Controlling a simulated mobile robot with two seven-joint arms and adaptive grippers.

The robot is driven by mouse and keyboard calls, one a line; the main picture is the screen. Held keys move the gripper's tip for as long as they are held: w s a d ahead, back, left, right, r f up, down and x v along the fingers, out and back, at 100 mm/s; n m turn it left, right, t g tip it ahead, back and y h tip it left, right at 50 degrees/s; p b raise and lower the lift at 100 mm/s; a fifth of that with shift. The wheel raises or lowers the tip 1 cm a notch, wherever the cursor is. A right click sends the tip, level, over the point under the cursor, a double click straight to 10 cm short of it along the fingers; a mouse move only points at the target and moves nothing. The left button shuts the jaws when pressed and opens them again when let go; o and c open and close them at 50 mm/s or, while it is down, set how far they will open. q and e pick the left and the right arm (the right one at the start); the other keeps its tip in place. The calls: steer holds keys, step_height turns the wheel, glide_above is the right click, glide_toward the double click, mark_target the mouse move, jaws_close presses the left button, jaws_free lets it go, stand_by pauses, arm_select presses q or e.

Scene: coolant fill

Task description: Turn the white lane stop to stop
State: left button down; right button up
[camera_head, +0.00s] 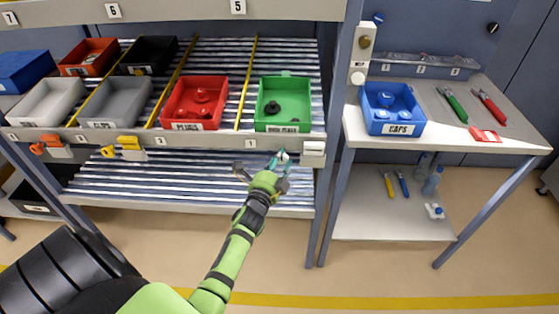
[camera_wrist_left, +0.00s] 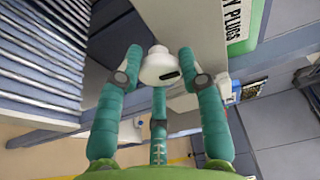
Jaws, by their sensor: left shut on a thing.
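The white lane stop (camera_wrist_left: 159,66) is a round white knob with a dark slot-like mark, on the front rail of the flow rack. In the left wrist view it sits between the teal fingers of my left gripper (camera_wrist_left: 160,74), which is shut on it. In the head view my left gripper (camera_head: 281,161) is at the rail below the green bin, and the white lane stop (camera_head: 284,156) is mostly covered by the fingers. The stop's marked positions cannot be read. My right gripper is not in view.
A green bin (camera_head: 285,84) stands above, with a red bin (camera_head: 181,94) to its left. A yellow lane stop (camera_head: 129,143) and an orange one (camera_head: 48,141) are farther left on the rail. A white box (camera_head: 314,148) is close right, beside the rack post. A side table (camera_head: 440,137) stands right.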

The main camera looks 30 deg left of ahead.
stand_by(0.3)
arm_select(q)
steer(key=c, duration=0.8)
jaws_free()
steer(key=shift+o, duration=0.2)
steer(key=v, duration=1.2)
steer(key=shift+f, duration=0.15)
